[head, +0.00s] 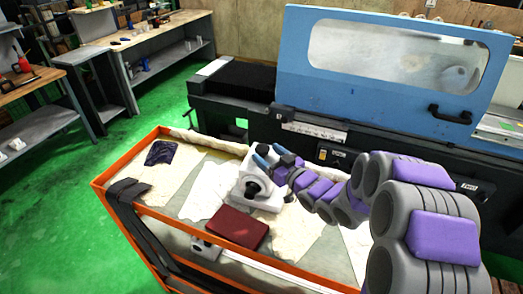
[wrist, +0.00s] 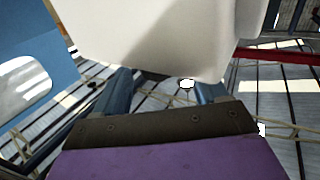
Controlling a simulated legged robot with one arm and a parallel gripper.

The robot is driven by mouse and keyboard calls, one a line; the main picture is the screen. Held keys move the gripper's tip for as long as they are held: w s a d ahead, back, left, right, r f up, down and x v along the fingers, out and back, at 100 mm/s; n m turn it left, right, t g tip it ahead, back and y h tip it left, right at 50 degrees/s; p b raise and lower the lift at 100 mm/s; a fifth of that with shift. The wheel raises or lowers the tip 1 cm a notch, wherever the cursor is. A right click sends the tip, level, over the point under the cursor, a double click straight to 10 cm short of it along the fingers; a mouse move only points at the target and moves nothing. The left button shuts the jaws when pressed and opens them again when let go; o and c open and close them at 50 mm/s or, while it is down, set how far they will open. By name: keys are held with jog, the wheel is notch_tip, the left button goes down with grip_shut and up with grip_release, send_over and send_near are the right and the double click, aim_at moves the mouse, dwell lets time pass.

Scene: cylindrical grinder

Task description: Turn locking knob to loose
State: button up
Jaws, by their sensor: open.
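An off-white grinder-like device (head: 262,203) stands on the orange-framed cart. A black round knob (head: 252,188) shows on its near side; I cannot tell whether this is the locking knob, or its setting. My gripper (head: 271,156) is at the top of the device, its blue fingers apart. In the wrist view, my gripper (wrist: 165,90) has its fingers spread below a large smooth off-white surface (wrist: 150,35), which fills the upper middle. No knob can be made out there, and contact cannot be told.
The cart (head: 99,186) also bears a dark red block (head: 237,228) and a dark cloth-like patch (head: 162,153). A large machine with a blue windowed door (head: 300,91) stands behind. Workbenches (head: 140,35) are at the far left, with green floor (head: 45,215) between.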

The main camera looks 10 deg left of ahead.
aim_at(267, 152)
jog(key=shift+x, duration=1.9)
jog(key=c, duration=1)
jog(key=shift+o, duration=0.2)
jog(key=shift+d, duration=0.1)
jog(key=shift+w+r+p, duration=0.1)
jog(key=shift+r+p, duration=0.1)
jog(key=shift+p, duration=0.25)
